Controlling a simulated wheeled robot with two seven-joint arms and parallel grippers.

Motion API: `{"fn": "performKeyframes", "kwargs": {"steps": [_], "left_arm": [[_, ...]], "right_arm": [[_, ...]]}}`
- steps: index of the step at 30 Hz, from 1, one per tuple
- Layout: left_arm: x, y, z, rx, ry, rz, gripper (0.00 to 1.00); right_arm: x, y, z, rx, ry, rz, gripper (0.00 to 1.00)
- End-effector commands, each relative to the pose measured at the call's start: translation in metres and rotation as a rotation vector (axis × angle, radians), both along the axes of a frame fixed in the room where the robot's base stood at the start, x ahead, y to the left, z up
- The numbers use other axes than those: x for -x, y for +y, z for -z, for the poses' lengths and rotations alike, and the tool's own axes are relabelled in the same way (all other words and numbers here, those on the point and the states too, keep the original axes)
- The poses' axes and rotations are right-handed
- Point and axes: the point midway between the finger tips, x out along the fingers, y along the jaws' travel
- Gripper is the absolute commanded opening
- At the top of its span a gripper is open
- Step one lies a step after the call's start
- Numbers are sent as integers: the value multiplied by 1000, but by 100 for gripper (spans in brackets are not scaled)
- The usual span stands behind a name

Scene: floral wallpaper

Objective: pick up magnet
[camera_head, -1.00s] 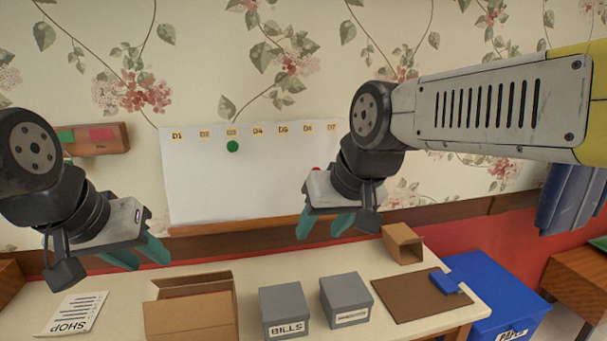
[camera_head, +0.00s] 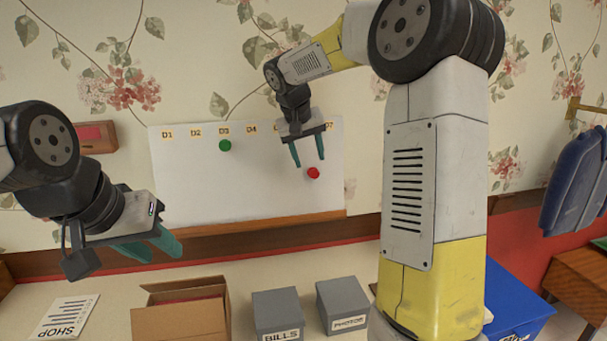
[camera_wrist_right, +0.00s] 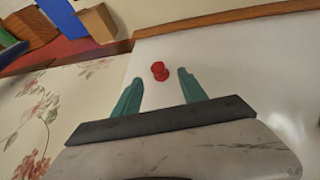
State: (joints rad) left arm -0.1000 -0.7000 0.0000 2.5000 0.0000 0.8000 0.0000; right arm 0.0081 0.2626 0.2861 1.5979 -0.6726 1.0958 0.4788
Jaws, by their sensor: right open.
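A round red magnet (camera_head: 313,173) is on the white board (camera_head: 240,195) on the wall, near its right side. A round green magnet (camera_head: 225,145) is on the same board under the D3 label. My right gripper (camera_head: 309,166) is open at the board, its teal fingertips just above and beside the red magnet. In the right wrist view the red magnet (camera_wrist_right: 160,71) lies between the two open fingers (camera_wrist_right: 158,75), near the tips, touching neither visibly. My left gripper (camera_head: 165,250) is over the table's left part, away from the board; its finger gap is hard to judge.
On the table below stand an open cardboard box (camera_head: 180,318), a grey BILLS box (camera_head: 278,315), a grey PHOTOS box (camera_head: 343,305) and a SHOP sheet (camera_head: 68,317). A wooden ledge (camera_head: 250,225) runs under the board. My right arm hides the table's right side.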

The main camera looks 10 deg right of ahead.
Motion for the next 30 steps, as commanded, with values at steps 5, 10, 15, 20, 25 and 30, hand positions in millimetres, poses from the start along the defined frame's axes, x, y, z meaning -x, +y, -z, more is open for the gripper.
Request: {"fn": "performKeyframes", "kwargs": {"steps": [5,10,15,20,25,30], "left_arm": [[0,0,0,0,0,0,36],[0,0,0,0,0,0,36],[0,0,0,0,0,0,36],[0,0,0,0,0,0,36],[0,0,0,0,0,0,36],[0,0,0,0,0,0,36]], "right_arm": [[-6,-5,15,-1,1,-1,50],[-14,-14,34,-1,3,0,50],[-23,-21,53,-2,1,-1,50],[-24,-21,55,-1,-1,-2,50],[-24,-21,55,-1,-1,-2,30],[-24,-22,54,-1,-1,-2,0]]}}
